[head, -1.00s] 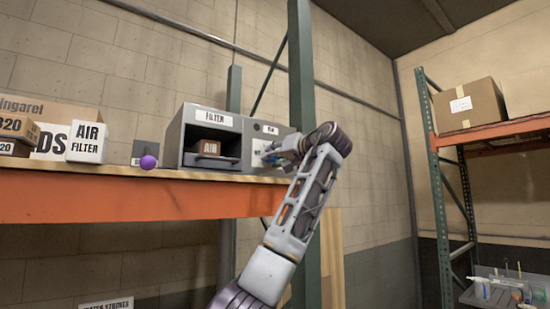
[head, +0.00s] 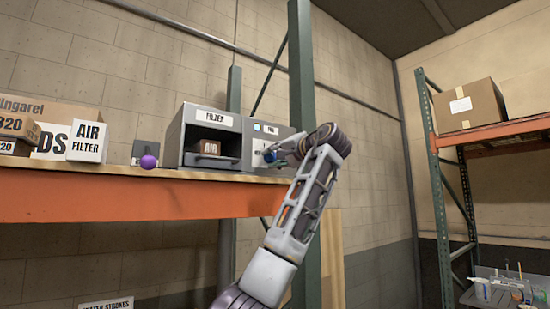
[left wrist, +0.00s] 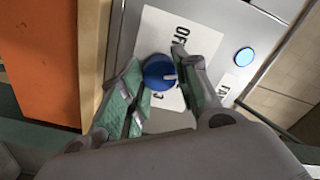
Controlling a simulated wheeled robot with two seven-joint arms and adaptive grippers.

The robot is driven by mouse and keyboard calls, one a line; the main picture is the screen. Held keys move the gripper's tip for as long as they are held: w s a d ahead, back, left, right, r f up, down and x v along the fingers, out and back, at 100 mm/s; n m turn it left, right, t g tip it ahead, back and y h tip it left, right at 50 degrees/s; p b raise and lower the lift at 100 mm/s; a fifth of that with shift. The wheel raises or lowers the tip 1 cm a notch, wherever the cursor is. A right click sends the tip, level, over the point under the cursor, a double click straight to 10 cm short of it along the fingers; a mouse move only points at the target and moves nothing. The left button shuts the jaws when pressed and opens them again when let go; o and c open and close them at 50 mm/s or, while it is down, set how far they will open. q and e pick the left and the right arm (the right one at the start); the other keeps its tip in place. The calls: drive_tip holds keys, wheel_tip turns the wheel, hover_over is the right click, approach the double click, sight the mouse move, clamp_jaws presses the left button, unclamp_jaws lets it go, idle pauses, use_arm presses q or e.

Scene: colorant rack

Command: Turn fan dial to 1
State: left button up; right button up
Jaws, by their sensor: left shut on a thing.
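The fan unit (head: 257,145) is the grey box with a "FAN" label, right of the filter compartment. Its dial is a blue knob (left wrist: 159,72) on a white label plate (left wrist: 157,35), where "OFF" and a "3" are readable. The knob's white pointer mark faces right in the left wrist view, toward a finger; the number there is hidden. My left gripper (head: 271,155) is at the unit's front, its fingers (left wrist: 158,80) shut on the knob from both sides. A round light (left wrist: 244,56) on the panel glows blue and also shows in the head view (head: 257,127). My right gripper is out of view.
The filter compartment (head: 211,117) holds an "AIR" box (head: 209,147). A purple ball-topped lever (head: 148,162) and an air filter box (head: 87,142) stand further left on the orange-fronted shelf (head: 120,199). A green rack post (head: 301,80) rises close behind my left arm.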

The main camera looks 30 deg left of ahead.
use_arm(q)
drive_tip(key=shift+r, duration=0.1)
drive_tip(key=o, duration=1)
drive_tip(key=shift+c, duration=0.2)
drive_tip(key=shift+o, duration=0.3)
drive_tip(key=shift+v, duration=0.8)
drive_tip(key=v, duration=1)
drive_tip(key=shift+d, duration=0.25)
